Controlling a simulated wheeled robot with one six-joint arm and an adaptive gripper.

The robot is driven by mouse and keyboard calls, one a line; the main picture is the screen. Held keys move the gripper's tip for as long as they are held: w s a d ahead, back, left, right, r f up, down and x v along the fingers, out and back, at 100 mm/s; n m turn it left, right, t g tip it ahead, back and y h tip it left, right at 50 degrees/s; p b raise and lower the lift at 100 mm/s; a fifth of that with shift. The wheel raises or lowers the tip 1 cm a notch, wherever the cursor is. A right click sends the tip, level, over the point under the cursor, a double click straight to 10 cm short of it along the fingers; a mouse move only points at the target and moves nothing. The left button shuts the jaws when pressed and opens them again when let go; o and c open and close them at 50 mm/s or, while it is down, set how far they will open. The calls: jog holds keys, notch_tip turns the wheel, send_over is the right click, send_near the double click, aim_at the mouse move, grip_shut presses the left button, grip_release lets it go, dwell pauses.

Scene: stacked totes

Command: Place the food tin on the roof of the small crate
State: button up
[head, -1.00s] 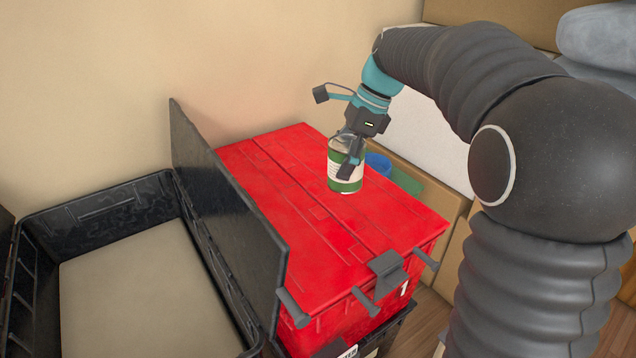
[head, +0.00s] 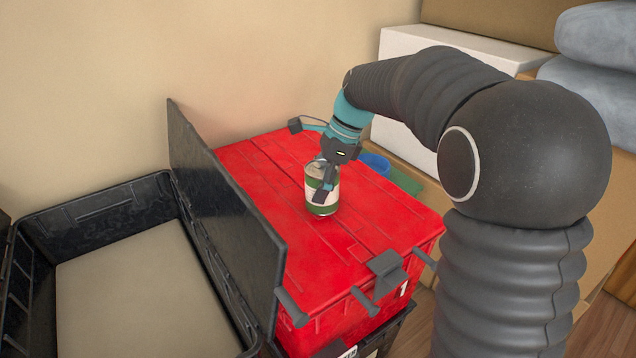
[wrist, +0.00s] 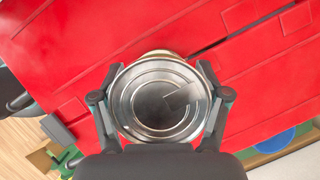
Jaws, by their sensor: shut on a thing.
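The food tin (head: 321,201) is a metal can with a green and white label, upright over the red lid of the small crate (head: 250,165). My gripper (head: 325,187) is shut on the tin from above. In the wrist view, the tin's round silver top (wrist: 158,97) sits between the two fingers, with the red lid (wrist: 250,65) behind it. The tin's base is on or just above the lid; I cannot tell whether it touches.
A black open crate (head: 110,205) with a raised black lid (head: 225,215) stands left of the red crate. A blue round thing (head: 376,163) and a green thing (head: 405,180) lie beyond its right edge. White and brown boxes and grey folded cloth (head: 600,40) are behind. The red lid's front is clear.

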jog(key=o, duration=1.6)
jog(key=shift+f, duration=0.1)
